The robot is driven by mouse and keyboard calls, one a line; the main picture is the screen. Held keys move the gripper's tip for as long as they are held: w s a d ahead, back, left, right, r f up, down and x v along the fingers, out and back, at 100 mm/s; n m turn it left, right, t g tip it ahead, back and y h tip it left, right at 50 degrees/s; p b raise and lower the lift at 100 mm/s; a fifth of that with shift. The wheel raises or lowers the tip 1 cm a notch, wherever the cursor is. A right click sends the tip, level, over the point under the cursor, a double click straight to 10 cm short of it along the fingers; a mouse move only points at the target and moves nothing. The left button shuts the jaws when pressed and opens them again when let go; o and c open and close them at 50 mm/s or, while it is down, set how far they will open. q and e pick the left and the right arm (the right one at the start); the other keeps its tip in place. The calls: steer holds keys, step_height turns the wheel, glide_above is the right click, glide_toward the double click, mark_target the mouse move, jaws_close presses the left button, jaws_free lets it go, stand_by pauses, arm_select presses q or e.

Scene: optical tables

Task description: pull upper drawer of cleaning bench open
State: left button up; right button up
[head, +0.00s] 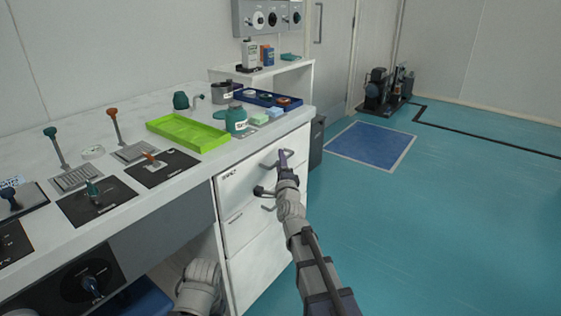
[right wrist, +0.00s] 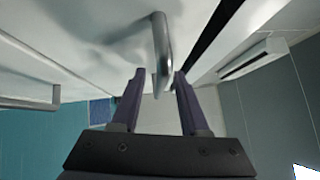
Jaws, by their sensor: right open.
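The white cleaning bench has a stack of drawers at its right end. The upper drawer (head: 240,182) looks shut in the head view, its front about flush with the one below. Its metal bar handle (head: 268,163) is partly hidden by my right gripper (head: 284,160). In the right wrist view the handle (right wrist: 160,50) reaches down between the tips of my open right gripper (right wrist: 155,80). The fingers stand on either side of its end, and I cannot tell whether they touch it. My left gripper is not in view.
A lower drawer handle (head: 268,208) is below; one also shows in the right wrist view (right wrist: 30,104). The teal floor (head: 440,220) to the right is clear.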

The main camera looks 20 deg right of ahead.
jaws_close()
stand_by(0.3)
stand_by(1.1)
